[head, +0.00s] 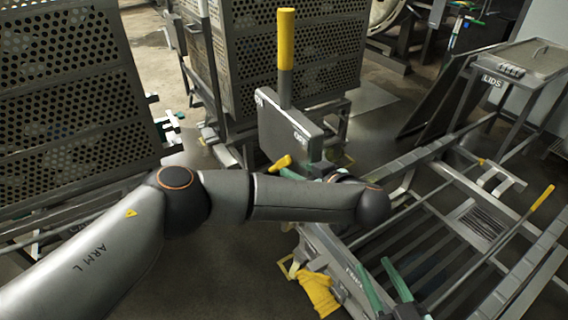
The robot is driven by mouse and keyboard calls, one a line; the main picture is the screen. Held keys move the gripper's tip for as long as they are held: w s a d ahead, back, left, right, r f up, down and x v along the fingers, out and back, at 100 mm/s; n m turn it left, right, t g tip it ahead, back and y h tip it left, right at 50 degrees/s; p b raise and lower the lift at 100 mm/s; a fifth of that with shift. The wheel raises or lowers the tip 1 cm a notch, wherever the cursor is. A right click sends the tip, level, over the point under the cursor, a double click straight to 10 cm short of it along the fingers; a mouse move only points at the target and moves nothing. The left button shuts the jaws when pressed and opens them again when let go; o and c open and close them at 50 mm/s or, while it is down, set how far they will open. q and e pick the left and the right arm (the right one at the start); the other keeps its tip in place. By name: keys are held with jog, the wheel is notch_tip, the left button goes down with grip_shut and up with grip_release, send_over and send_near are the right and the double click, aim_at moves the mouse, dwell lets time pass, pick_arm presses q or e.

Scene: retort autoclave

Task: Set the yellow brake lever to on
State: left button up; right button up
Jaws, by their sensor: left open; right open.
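The brake lever (286,40) has a yellow grip on a grey shaft and stands about upright in the head view. It rises from a grey box (290,130) with one label at its far left end and one that seems to read OFF at its near right end. The lever's foot is between the labels. My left gripper (304,170) is low beside the box, below the lever's grip and apart from it; my forearm partly hides it. Its green fingers are open. My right gripper (371,264) shows green open fingers at the bottom, well below the lever.
Perforated metal crates (70,100) stand at left, with another (245,60) behind the lever. A railed metal frame (450,240) with a yellow-tipped rod (542,198) fills the right. A LIDS table (520,60) stands at back right.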

aim_at(284, 163)
pick_arm(q)
jog(key=b+x, duration=0.1)
jog(key=x, duration=0.5)
jog(key=shift+d+f, duration=0.1)
jog(key=shift+f, duration=0.05)
jog(key=shift+w+a+f, duration=0.1)
jog(key=shift+w+a, duration=0.2)
jog(key=shift+w, duration=0.05)
pick_arm(e)
notch_tip(284, 163, up, 7)
jog(key=n+t+y, duration=0.1)
jog(key=t, duration=0.1)
jog(key=shift+w+a+t, duration=0.15)
jog(key=shift+w+t, duration=0.1)
jog(key=shift+t, duration=0.15)
pick_arm(q)
grip_shut()
